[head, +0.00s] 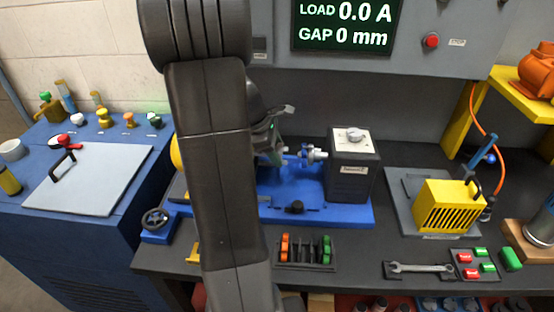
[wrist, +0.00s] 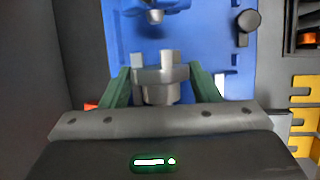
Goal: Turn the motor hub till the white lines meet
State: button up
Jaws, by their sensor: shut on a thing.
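In the wrist view, a grey metal hub (wrist: 160,76) with two upright lugs sits between the green fingers of my gripper (wrist: 160,90), which is shut on it. A second metal coupling part (wrist: 155,14) faces it across a short gap, at the top edge. In the head view, my gripper (head: 272,152) is partly hidden behind my arm, above the blue base plate (head: 340,212). The coupling on the dark box side (head: 312,153) shows to its right. My arm hides the motor and most of the held hub. I cannot make out the white lines.
A dark box (head: 352,180) with a knob on top stands right of the coupling. A rack (head: 306,252) of orange and green pieces lies in front. A yellow grille unit (head: 449,207) and a wrench (head: 420,268) are farther right. The screen (head: 345,25) reads 0.0 A and 0 mm.

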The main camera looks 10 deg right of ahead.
jog(key=shift+s+a+f+m+t+h+b, duration=0.2)
jog(key=shift+t+b, duration=0.5)
jog(key=shift+b, duration=1.25)
jog(key=shift+s+d+f+m+t+h+b, duration=0.2)
jog(key=shift+t+b, duration=0.5)
jog(key=shift+b, duration=1.2)
jog(key=shift+w+a+f+m+t+h+b, duration=0.25)
jog(key=shift+t+b, duration=0.45)
jog(key=shift+b, duration=1.25)
jog(key=b, duration=0.1)
jog(key=t+b, duration=0.1)
jog(key=b, duration=0.1)
jog(key=shift+s+d+r+h, duration=0.1)
jog(key=shift+s+r+h, duration=0.05)
jog(key=shift+s+h, duration=0.1)
jog(key=shift+r+t+b, duration=0.25)
jog(key=shift+t+b, duration=0.15)
jog(key=shift+b, duration=1)
jog(key=o, duration=1)
jog(key=p+v, duration=0.2)
jog(key=v, duration=1.2)
jog(key=shift+f, duration=0.15)
